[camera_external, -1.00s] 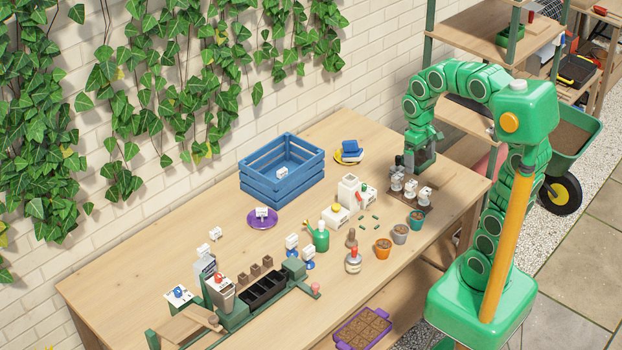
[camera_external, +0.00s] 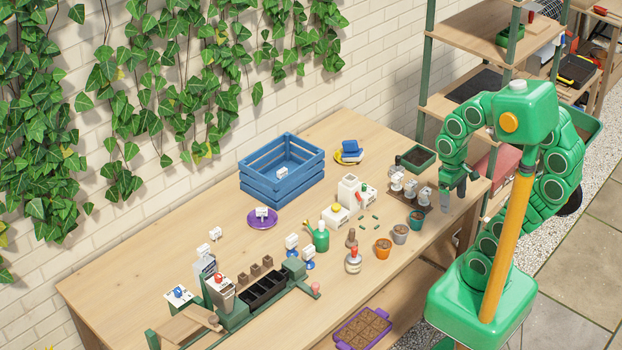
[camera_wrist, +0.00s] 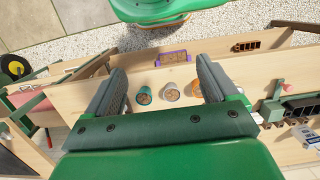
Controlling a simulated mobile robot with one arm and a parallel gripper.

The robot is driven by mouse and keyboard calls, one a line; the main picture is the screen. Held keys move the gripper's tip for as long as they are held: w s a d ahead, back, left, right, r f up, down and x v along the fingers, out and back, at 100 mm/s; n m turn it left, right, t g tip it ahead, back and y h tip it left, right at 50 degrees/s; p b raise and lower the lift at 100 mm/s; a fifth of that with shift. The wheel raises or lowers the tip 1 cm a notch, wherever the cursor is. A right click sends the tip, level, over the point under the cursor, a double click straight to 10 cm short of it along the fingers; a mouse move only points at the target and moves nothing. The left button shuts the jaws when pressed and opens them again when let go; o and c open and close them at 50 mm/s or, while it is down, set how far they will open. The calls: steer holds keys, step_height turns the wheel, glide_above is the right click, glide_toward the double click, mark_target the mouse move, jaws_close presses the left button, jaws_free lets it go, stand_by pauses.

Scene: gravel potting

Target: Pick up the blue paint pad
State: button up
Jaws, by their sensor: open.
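A blue block that looks like the paint pad (camera_external: 350,146) sits on a small yellow and white dish (camera_external: 347,158) at the back of the table, right of the blue crate. My gripper (camera_external: 453,198) hangs at the table's right end, fingers down, well to the right of the pad and apart from it. In the wrist view my gripper (camera_wrist: 160,66) shows two spread fingers with nothing held between them. The pad cannot be made out in the wrist view.
A green tray of dark soil (camera_external: 414,158) stands between the pad and my gripper. Labelled white pieces (camera_external: 411,187) stand on a brown board beside my gripper. Small pots (camera_external: 400,233) stand in front. The blue slatted crate (camera_external: 283,190) is left of the pad.

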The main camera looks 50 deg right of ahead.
steer(key=c, duration=0.5)
